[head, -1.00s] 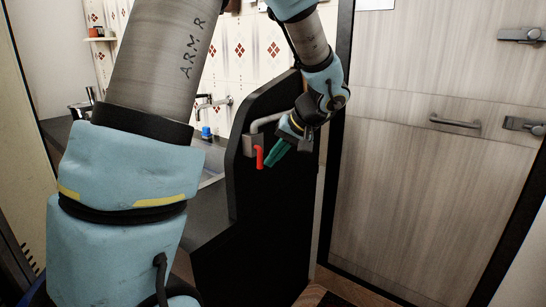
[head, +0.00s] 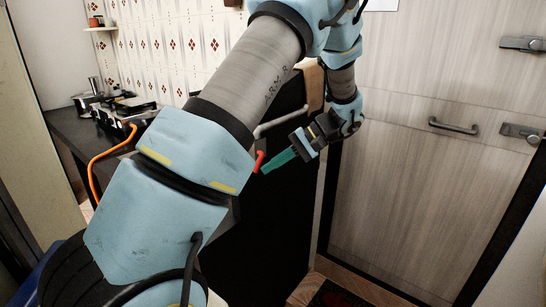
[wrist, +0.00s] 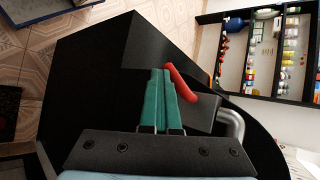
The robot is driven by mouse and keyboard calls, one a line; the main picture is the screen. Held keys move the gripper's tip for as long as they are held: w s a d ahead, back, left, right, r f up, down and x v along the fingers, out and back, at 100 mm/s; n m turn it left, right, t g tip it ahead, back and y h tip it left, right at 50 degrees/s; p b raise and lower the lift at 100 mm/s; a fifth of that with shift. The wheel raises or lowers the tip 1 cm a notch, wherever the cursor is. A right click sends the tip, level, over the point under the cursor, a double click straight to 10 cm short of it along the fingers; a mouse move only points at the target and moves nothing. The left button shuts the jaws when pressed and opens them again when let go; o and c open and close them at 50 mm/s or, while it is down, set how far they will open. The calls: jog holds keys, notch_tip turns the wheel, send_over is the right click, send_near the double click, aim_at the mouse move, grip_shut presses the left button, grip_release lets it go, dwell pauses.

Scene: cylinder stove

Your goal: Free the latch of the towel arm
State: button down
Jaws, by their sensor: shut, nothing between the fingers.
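The towel arm is a bent grey bar (head: 281,121) on the black panel; it also shows in the wrist view (wrist: 234,124). Its latch is a small red lever (head: 259,162) at a dark bracket, which my arm partly hides in the head view. The wrist view shows the red lever (wrist: 181,83) at the dark grey bracket block (wrist: 204,113). My gripper (head: 265,170) has teal fingers, shut and empty, with tips close beside the lever. In the wrist view the fingertips (wrist: 160,72) lie just left of the lever; I cannot tell whether they touch.
The black panel (head: 265,220) stands below the towel arm. A wood-grain door with a handle (head: 454,126) is on the right. A counter with a stove (head: 115,112) and an orange hose (head: 95,170) is on the left. Shelves of bottles (wrist: 262,50) show in the wrist view.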

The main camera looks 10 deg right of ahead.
jog(key=shift+s+a+r+m+g+y+p, duration=0.3)
jog(key=shift+m+g+y+p, duration=0.25)
jog(key=shift+y, duration=0.35)
jog(key=shift+a, duration=0.15)
jog(key=shift+r, duration=0.1)
jog(key=shift+r+p, duration=0.75)
jog(key=shift+r, duration=0.05)
